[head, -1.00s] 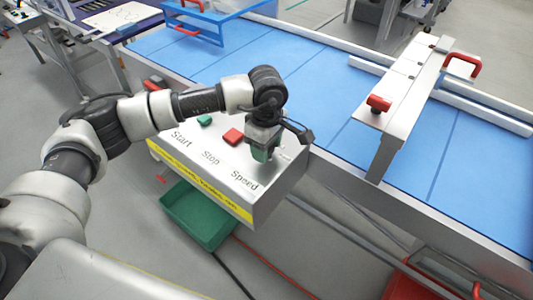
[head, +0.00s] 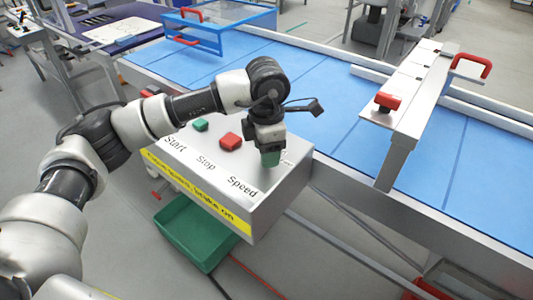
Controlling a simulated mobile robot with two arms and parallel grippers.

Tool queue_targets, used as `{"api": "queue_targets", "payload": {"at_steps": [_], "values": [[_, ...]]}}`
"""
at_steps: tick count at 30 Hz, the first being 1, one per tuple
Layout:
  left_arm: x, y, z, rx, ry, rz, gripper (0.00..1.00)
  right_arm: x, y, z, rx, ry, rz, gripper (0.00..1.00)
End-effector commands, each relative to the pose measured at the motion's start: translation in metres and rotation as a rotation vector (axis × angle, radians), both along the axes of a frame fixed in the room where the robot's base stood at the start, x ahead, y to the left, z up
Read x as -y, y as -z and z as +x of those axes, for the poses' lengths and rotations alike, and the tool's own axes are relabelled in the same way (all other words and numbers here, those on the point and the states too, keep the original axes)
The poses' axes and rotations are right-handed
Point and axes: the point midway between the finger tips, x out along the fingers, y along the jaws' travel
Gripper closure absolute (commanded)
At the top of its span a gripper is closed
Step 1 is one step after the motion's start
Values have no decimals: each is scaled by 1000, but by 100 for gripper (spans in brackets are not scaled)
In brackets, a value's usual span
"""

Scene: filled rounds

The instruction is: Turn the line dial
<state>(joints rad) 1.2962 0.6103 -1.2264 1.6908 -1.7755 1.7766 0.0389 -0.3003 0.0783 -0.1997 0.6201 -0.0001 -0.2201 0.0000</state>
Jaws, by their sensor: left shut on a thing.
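The control box (head: 255,200) is a grey metal box with a sloped top, at the side of the blue conveyor. Its top carries the labels Start, Stop and Speed, with a green button (head: 200,125) and a red button (head: 230,141). My left gripper (head: 270,158) points down over the Speed end of the box, shut on the dial. The dial itself is largely hidden by the gripper; a green part shows at the fingertips, and I cannot tell if it is dial or finger. My right gripper is not in view.
The blue conveyor belt (head: 340,120) runs behind the box. A metal bridge with red handles (head: 388,101) spans it at the right. A blue-framed guard (head: 235,30) stands at the back. A green bin (head: 190,232) sits below the box.

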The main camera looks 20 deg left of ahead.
Motion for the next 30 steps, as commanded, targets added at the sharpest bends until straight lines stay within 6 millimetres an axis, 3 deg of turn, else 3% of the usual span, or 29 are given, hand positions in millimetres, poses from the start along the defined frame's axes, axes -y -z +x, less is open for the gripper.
{"api": "queue_targets", "payload": {"at_steps": [9,24,25,30], "values": [[0,-1,1,3,-109,0,73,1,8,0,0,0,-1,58],[0,-2,1,3,-130,-1,72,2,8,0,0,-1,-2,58],[0,-2,1,3,-130,-1,47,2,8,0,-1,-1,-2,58],[0,-1,1,2,-128,-1,23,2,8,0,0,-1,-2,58]]}}
